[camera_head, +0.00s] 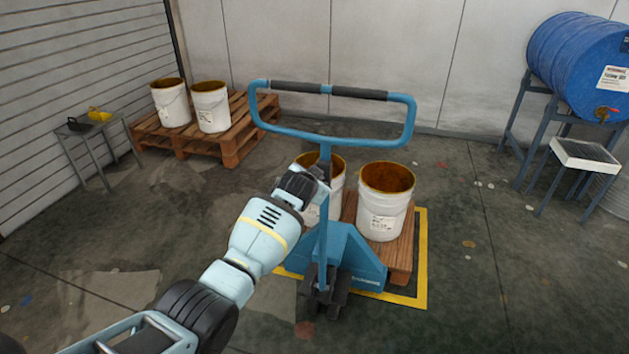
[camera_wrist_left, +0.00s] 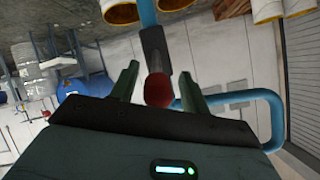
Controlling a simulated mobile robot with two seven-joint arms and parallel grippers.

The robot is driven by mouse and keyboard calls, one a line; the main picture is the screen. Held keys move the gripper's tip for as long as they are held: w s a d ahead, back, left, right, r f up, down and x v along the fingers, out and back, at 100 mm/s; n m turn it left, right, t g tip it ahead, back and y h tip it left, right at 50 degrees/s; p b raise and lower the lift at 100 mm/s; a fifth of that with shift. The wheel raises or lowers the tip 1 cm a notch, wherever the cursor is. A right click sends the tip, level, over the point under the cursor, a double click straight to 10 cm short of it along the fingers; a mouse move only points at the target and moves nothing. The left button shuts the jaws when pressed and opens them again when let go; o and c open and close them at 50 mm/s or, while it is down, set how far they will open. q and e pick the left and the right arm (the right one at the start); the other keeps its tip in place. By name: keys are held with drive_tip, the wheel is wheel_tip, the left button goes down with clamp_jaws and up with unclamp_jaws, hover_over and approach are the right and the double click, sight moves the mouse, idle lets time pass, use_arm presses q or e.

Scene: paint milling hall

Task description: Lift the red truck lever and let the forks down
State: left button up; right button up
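The blue pallet truck (camera_head: 345,262) stands in mid-floor with its looped handle (camera_head: 265,125) upright. Its forks are hidden under a wooden pallet (camera_head: 402,258) that carries white buckets (camera_head: 382,225). The red truck lever (camera_wrist_left: 158,90) shows its rounded red end in the left wrist view, on a dark bracket below the handle shaft. In the head view the lever is hidden by my gripper. My left gripper (camera_head: 318,172) is at the shaft under the loop. In the wrist view its open fingers (camera_wrist_left: 158,82) stand on either side of the red end, with gaps. My right gripper is not in view.
A yellow floor outline (camera_head: 421,260) surrounds the pallet. Another pallet (camera_head: 232,147) with two buckets stands back left, beside a small grey table (camera_head: 115,123). A blue drum (camera_head: 575,65) lies on a stand at right. The floor at front right is clear.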

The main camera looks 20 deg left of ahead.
use_arm(q)
drive_tip(key=shift+d, duration=0.1)
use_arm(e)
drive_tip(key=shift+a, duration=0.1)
use_arm(q)
drive_tip(key=shift+s+r+p, duration=0.3)
drive_tip(key=shift+s, duration=0.1)
drive_tip(key=p+v, duration=0.2)
drive_tip(key=v, duration=0.5)
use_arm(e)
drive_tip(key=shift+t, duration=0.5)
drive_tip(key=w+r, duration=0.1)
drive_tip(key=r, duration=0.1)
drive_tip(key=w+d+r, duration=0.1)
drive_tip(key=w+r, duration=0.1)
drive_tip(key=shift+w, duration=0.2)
use_arm(q)
drive_tip(key=shift+f, duration=0.25)
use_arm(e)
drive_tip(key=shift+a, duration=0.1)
